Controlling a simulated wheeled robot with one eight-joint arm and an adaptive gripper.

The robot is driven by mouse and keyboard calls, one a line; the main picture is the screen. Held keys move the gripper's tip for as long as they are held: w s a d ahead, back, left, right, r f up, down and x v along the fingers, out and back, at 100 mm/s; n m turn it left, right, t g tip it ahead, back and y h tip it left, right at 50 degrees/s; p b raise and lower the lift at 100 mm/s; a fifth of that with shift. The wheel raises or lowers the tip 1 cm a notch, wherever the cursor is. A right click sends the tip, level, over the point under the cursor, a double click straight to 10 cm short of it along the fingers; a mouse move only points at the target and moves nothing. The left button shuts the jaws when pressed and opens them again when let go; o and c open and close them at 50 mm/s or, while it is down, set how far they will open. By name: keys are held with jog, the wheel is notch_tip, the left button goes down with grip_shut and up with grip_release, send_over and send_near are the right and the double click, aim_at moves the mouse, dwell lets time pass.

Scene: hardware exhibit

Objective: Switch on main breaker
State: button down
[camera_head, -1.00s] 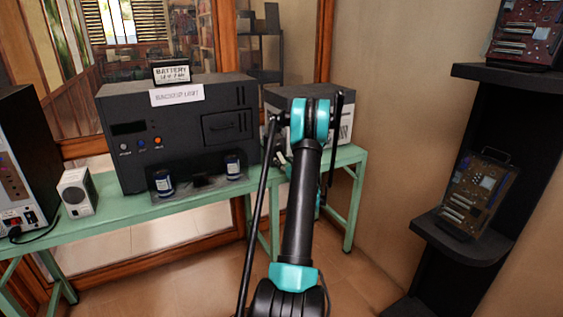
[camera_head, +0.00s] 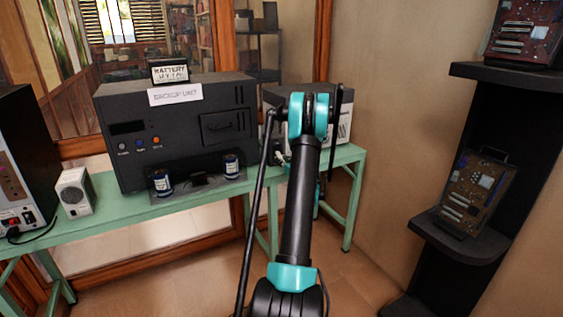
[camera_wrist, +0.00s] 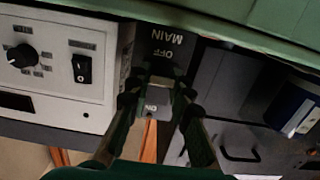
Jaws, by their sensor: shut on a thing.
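The main breaker (camera_wrist: 165,42) shows in the wrist view as a dark panel, upside down, with MAIN and OFF printed above a small pale lever (camera_wrist: 161,82). An ON label (camera_wrist: 152,108) shows below the lever, between the fingers. My gripper (camera_wrist: 160,90) has its two dark fingers on either side of the lever and is shut on it. The exact contact is dark and hard to see. In the head view my arm hides the gripper, and the breaker cannot be made out.
A white panel (camera_wrist: 60,65) with a knob and a rocker switch lies left of the breaker in the wrist view. The black backup unit (camera_head: 175,130) stands on the green bench (camera_head: 130,216). Black shelves (camera_head: 500,80) with circuit boards stand at the right.

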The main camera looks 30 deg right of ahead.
aim_at(279, 154)
jog(key=r+g, duration=0.1)
jog(key=g, duration=0.2)
jog(key=shift+s+r, duration=0.25)
jog(key=shift+r, duration=0.1)
jog(key=r+g, duration=0.1)
jog(key=g, duration=0.1)
jog(key=shift+r+g, duration=0.15)
jog(key=shift+g, duration=0.25)
jog(key=shift+w+r+g, duration=0.15)
jog(key=shift+r+g, duration=0.25)
jog(key=shift+g, duration=0.5)
jog(key=shift+w+r+g, duration=0.15)
jog(key=shift+r+g, duration=0.25)
jog(key=shift+g, duration=0.5)
jog(key=shift+w+r+g, duration=0.15)
jog(key=shift+r+g, duration=0.25)
jog(key=shift+g, duration=0.5)
jog(key=c, duration=1.4)
grip_release()
jog(key=shift+o, duration=0.2)
jog(key=v, duration=1.2)
